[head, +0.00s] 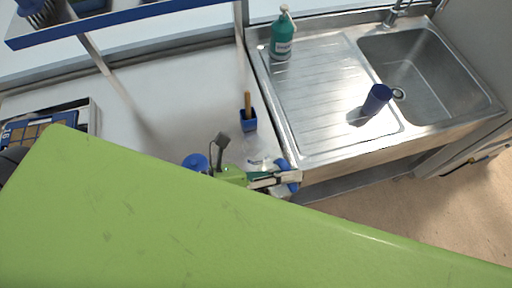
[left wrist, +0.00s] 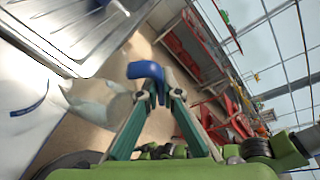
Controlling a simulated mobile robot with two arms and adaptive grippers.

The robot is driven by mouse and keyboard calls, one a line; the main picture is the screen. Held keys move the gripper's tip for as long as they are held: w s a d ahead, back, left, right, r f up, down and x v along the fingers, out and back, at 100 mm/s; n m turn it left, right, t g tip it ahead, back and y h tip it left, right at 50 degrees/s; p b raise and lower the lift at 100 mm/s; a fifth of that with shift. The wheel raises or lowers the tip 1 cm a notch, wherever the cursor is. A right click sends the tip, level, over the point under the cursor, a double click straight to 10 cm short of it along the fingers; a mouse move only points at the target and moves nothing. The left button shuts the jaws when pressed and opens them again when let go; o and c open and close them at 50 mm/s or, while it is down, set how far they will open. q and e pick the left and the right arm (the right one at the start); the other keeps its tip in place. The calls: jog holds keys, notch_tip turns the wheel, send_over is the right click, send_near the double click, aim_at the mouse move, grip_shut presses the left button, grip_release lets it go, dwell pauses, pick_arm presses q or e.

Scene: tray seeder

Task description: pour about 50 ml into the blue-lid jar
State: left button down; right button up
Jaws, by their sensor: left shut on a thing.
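My left gripper (head: 284,179) is shut on a blue handle (head: 293,165) at the counter's edge beside the sink. The handle seems to belong to a clear jug (head: 257,153), whose body is faint in the head view. In the left wrist view the blue handle (left wrist: 146,70) is at the fingertips of the left gripper (left wrist: 160,97), and the clear jug body (left wrist: 98,101) is to their left. A round blue lid (head: 194,161) shows left of the gripper, possibly the blue-lid jar; its body is hidden behind the green surface in front. My right gripper is not in view.
A blue holder (head: 248,122) with a wooden-handled tool stands behind the jug. A dark blue cylinder (head: 377,98) and a green pump bottle (head: 281,40) are at the steel sink (head: 320,110). A shelf (head: 120,17) hangs over the counter. The white counter's middle (head: 165,100) is clear.

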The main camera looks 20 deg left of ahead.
aim_at(282, 163)
pick_arm(q)
jog(key=shift+w+a, duration=0.1)
jog(key=shift+w+a+r+n+h+b, duration=0.1)
jog(key=shift+r+n+h+b, duration=0.1)
jog(key=shift+n+h+b, duration=0.15)
jog(key=shift+w+a+r+n+b, duration=0.35)
jog(key=shift+r+n+b, duration=0.1)
jog(key=shift+r+b, duration=0.15)
jog(key=shift+w+a, duration=0.1)
jog(key=shift+a, duration=0.1)
dwell(0.7)
jog(key=shift+w+a+r+n+h+b, duration=0.2)
jog(key=shift+a+r+n+h+b, duration=0.1)
jog(key=shift+r+n+b, duration=0.15)
dwell(1.1)
